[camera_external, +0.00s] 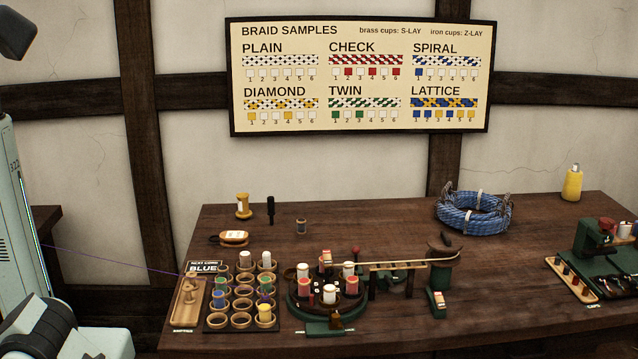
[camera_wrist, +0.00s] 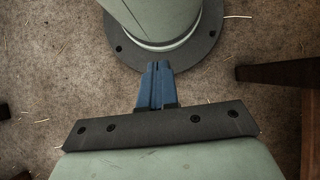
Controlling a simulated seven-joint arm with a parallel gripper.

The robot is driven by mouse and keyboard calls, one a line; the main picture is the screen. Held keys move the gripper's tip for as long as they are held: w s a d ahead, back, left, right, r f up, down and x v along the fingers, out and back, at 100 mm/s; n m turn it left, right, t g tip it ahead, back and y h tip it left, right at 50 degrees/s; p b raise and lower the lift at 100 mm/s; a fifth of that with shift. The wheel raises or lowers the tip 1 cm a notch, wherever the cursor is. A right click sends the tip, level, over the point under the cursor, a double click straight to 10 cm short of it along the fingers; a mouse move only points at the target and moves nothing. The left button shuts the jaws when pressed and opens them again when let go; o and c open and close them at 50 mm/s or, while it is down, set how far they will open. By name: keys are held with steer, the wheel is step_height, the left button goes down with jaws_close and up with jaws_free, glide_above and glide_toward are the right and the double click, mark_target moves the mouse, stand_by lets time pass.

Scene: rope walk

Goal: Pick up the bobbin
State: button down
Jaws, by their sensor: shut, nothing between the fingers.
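Several bobbins stand in a rack of round cups (camera_external: 213,322) at the front left of the table, among them a blue bobbin (camera_external: 219,299), a green bobbin (camera_external: 220,283) and a yellow bobbin (camera_external: 264,313). White and red bobbins stand on a round braiding stand (camera_external: 298,311) to the right. Which bobbin is meant, I cannot tell. My gripper (camera_wrist: 156,66) shows in the wrist view with its blue fingers together and empty, over the floor, away from the table.
A green machine (camera_external: 597,240) is at the right. The table's right-front area is clear.

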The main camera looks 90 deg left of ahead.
steer(key=c, duration=1.8)
jaws_free()
steer(key=o, duration=1.1)
